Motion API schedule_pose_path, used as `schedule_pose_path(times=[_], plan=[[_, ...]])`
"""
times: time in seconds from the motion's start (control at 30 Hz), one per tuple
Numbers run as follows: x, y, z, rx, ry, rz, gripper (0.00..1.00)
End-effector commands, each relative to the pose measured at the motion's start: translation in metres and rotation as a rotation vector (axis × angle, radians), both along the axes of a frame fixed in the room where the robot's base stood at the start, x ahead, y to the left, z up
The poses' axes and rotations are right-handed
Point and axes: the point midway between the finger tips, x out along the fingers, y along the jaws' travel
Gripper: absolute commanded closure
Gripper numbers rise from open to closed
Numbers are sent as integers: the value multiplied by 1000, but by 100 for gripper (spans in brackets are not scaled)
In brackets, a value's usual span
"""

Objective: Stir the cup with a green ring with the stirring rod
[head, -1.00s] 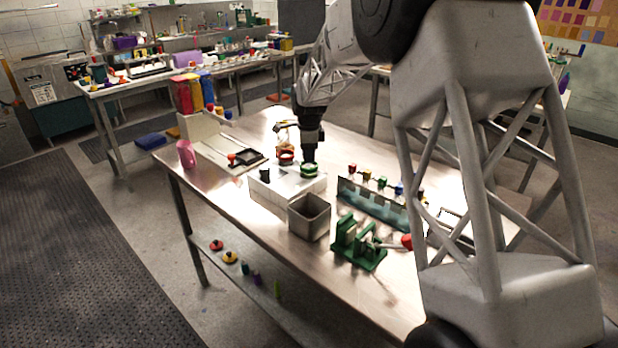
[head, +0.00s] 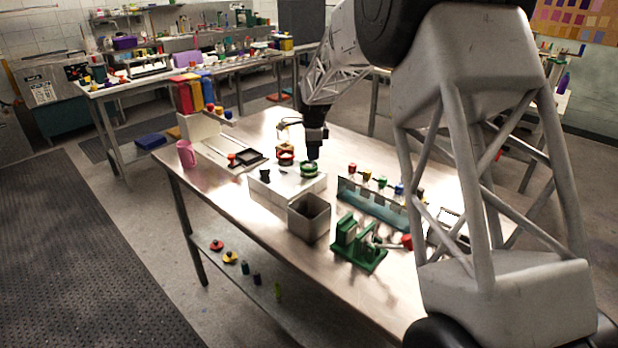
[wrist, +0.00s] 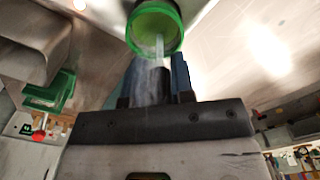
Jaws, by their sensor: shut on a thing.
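The cup with a green ring (head: 309,170) stands on the white block (head: 262,191) in the head view. My gripper (head: 314,154) is just above and right of this cup. It is shut on a thin, pale, see-through stirring rod (wrist: 159,50). The rod reaches from between the dark fingers across the cup's near rim, its end over the mouth. I cannot tell how deep it goes. The rod is too small to make out in the head view.
A cup with a red ring (head: 286,158) and a dark cup (head: 265,173) are close on the left. A grey open bin (head: 309,222), a rack with coloured tops (head: 372,205) and a green stand (head: 358,245) stand nearer. The pink mug (head: 186,153) is far left.

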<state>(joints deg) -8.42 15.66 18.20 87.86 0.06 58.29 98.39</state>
Motion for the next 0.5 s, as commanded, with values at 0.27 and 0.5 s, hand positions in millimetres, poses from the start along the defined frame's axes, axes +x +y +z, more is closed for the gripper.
schedule_pose_path(times=[0.27,0.5], plan=[[0,0,0,0,0,0,100],[7,6,0,0,-1,0,100]])
